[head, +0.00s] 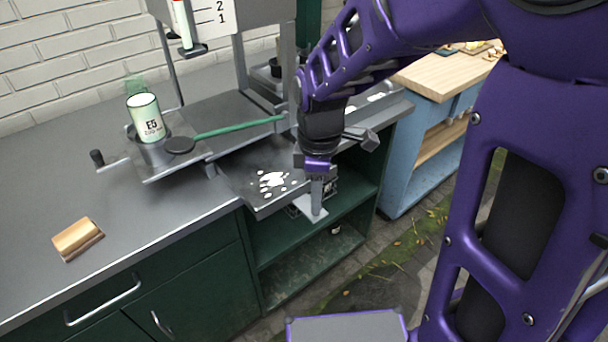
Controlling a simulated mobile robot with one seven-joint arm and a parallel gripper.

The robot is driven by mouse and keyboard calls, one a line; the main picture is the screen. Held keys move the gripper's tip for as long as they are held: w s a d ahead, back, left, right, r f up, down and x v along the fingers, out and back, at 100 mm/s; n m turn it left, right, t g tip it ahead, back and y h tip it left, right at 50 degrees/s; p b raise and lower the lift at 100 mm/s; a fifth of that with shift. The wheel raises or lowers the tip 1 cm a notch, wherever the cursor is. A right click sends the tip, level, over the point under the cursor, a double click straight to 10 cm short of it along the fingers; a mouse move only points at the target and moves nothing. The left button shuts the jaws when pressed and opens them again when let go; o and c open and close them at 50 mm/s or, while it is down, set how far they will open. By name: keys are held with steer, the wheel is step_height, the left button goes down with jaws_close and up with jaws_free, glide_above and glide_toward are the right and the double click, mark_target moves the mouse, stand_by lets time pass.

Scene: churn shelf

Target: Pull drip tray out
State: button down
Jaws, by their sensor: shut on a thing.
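The drip tray (237,182) is a flat dark tray with white splashes on it. It sits under the stand at counter height, and its front part shows above the open green cabinet. My gripper (316,207) points down at the tray's front right side, beside a light grey flat piece. It is shut on the drip tray's front part; the exact contact is partly hidden by my fingers and wrist.
A copper-coloured block (77,239) lies on the grey counter. A blue cart (425,130) with a wooden top stands right. Floor in front is partly clear.

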steer(key=shift+s+d, duration=0.3)
steer(key=shift+s, duration=0.15)
steer(key=c, duration=1)
jaws_free()
steer(key=shift+r, duration=0.1)
